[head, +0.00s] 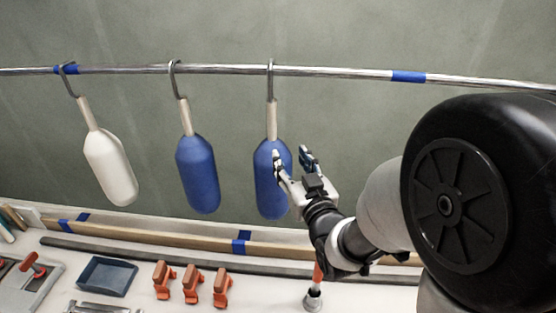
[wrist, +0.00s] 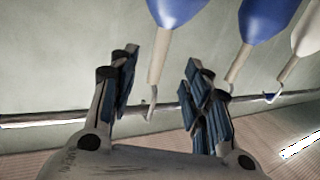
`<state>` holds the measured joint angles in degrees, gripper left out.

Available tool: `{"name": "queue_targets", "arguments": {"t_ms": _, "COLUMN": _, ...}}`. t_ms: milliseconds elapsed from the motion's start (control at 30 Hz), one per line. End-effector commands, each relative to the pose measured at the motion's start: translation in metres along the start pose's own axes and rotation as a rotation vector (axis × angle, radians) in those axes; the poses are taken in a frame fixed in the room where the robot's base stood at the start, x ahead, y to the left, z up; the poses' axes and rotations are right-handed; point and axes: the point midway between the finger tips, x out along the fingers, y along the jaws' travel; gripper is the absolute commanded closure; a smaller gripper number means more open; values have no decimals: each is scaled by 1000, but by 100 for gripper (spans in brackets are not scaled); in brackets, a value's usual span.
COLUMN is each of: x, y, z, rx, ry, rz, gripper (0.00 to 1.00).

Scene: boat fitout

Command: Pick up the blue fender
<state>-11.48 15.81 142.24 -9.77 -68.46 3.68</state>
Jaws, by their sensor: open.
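Two blue fenders hang from the rail by hooks. The right blue fender (head: 266,185) is beside my gripper (head: 291,158), which is open. One finger overlaps its right side in the head view; I cannot tell whether they touch. The middle blue fender (head: 198,175) hangs to its left. In the wrist view the picture is upside down: the nearest blue fender (wrist: 174,9) is at the top, and its pale neck (wrist: 158,58) shows between the open fingers of my gripper (wrist: 161,62), seemingly beyond them. Another blue fender (wrist: 265,18) is to the right.
A white fender (head: 110,165) hangs at the left of the metal rail (head: 330,71). Below are a wooden batten (head: 150,233), a dark tray (head: 107,276) and several orange clamps (head: 192,285) on a pale surface.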

Motion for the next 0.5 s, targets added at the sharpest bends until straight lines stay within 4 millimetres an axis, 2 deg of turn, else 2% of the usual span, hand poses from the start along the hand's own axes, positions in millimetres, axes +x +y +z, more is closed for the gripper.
{"name": "queue_targets", "arguments": {"t_ms": 33, "x": 12, "y": 0, "z": 1, "rx": 0, "ry": 0, "rz": -2, "gripper": 56}}
{"name": "queue_targets", "arguments": {"t_ms": 300, "x": 71, "y": 0, "z": 1, "rx": 0, "ry": -1, "rz": 0, "gripper": 56}}
{"name": "queue_targets", "arguments": {"t_ms": 500, "x": 95, "y": 0, "z": 0, "rx": 0, "ry": -1, "rz": 1, "gripper": 56}}
